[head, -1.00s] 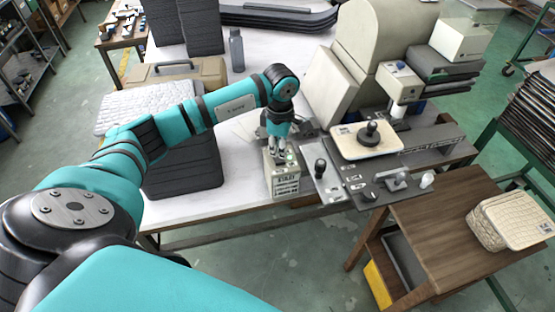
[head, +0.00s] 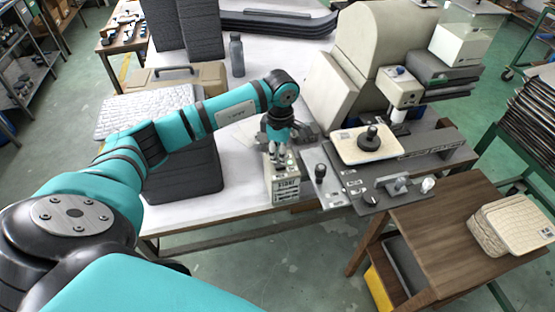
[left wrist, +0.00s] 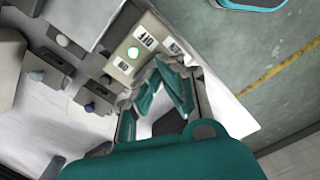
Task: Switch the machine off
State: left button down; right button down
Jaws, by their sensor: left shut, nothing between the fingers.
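The machine (head: 375,45) is a large cream body at the back right of the white table, with a grey control plate (head: 345,190) at its front. A small cream switch box (head: 285,189) stands at the table's front edge, left of the plate. In the left wrist view the switch box (left wrist: 122,62) shows a lit green round spot and a label reading OFF. My left gripper (head: 279,160) points down at the top of this box. It is shut and empty; its fingertips (left wrist: 168,68) lie close beside the OFF label. I cannot tell whether they touch the box. My right gripper is not in view.
A black-knobbed lever (head: 320,170) stands just right of the switch box. A cream tray panel (head: 366,147) lies on the machine's bed. Dark stacked panels (head: 185,175) lie left of my gripper. A wooden side table (head: 430,225) at the right has bare room.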

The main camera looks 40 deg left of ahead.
aim_at(280, 165)
pick_arm(q)
jog(key=shift+f+b, duration=0.95)
jog(key=shift+f, duration=0.15)
dwell(0.8)
jog(key=shift+r+p, duration=1.95)
jog(key=shift+r, duration=1.6)
jog(key=shift+f, duration=0.1)
